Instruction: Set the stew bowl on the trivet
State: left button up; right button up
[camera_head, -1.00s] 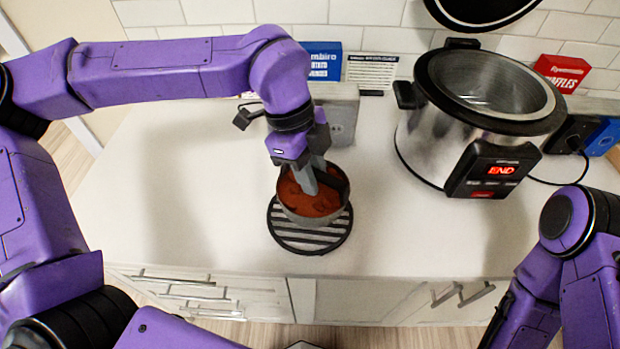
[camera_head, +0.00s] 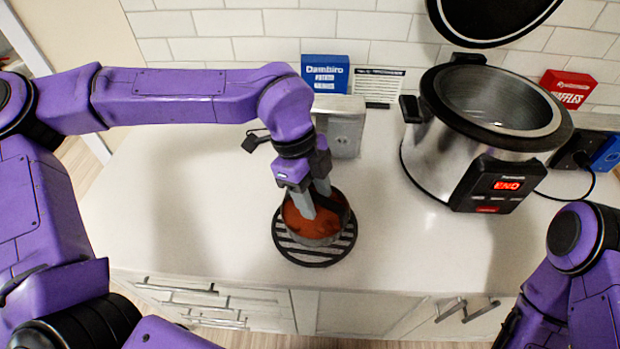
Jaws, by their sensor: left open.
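The stew bowl (camera_head: 308,228), filled with reddish-brown stew, sits over the round black-and-grey striped trivet (camera_head: 297,250). It looks upright and rests on or very close to the trivet, a little toward its back edge. My left gripper (camera_head: 320,205) is open and points down at the bowl, its fingers at the bowl's rim and over the stew. The fingers hide part of the bowl and the back of the trivet. My right arm shows at the lower right, but its gripper is outside the picture.
A large steel cooker (camera_head: 480,140) with a lit front panel stands to the right. A metal box (camera_head: 343,125), a blue box (camera_head: 324,74) and a printed card (camera_head: 376,86) stand behind the bowl. A red box (camera_head: 566,89) is at the back right. The counter's left side is clear.

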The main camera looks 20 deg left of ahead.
pick_arm(q)
jog(key=b+v, duration=0.1)
jog(key=v, duration=1)
jog(key=shift+r, duration=0.15)
jog(key=shift+s, duration=0.1)
